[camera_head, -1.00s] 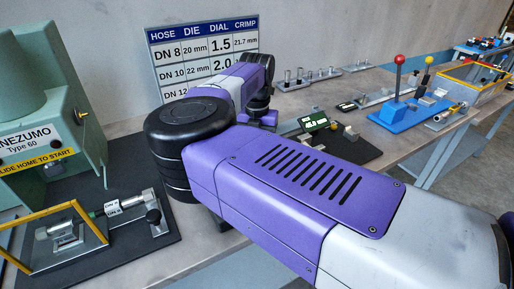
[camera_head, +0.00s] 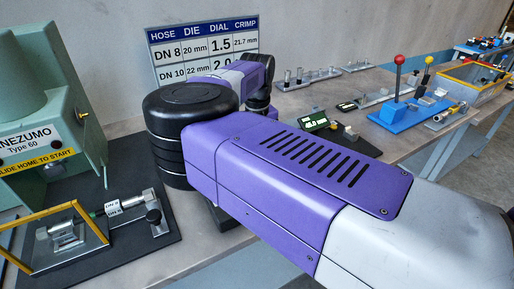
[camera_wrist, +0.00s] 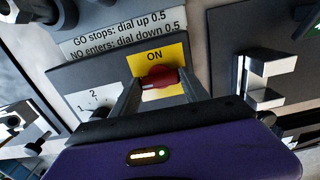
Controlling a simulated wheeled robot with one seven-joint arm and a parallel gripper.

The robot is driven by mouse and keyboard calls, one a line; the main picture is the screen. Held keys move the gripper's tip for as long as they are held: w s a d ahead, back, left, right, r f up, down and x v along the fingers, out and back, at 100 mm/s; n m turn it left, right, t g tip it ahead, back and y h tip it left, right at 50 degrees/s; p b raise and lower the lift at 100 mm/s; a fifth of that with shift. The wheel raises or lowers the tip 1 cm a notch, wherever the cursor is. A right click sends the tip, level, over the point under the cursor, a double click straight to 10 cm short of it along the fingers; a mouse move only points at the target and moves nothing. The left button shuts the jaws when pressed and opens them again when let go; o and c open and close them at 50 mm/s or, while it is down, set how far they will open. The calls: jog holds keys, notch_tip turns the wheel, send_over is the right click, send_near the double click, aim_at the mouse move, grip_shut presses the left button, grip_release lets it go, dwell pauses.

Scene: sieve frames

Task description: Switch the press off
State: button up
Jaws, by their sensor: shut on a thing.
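The press (camera_head: 35,130) is the pale green machine at the left of the head view, marked "NEZUMO Type 60". In the wrist view, a red switch knob (camera_wrist: 160,76) sits on a yellow plate (camera_wrist: 174,54) marked "ON". My gripper (camera_wrist: 161,84) is at this knob, one finger on each side, shut on it. The knob's white mark points to the left, away from the word "ON". In the head view, my arm hides the gripper and the switch.
A numbered dial plate (camera_wrist: 88,102) lies left of the switch. A metal block (camera_wrist: 266,75) on a black board stands to its right. A yellow-framed fixture (camera_head: 60,245) stands before the press. A blue base with levers (camera_head: 408,112) is farther right.

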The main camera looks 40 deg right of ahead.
dwell(0.4)
jog(key=o, duration=1.4)
jog(key=shift+r+b, duration=0.6)
jog(key=shift+r, duration=3.35)
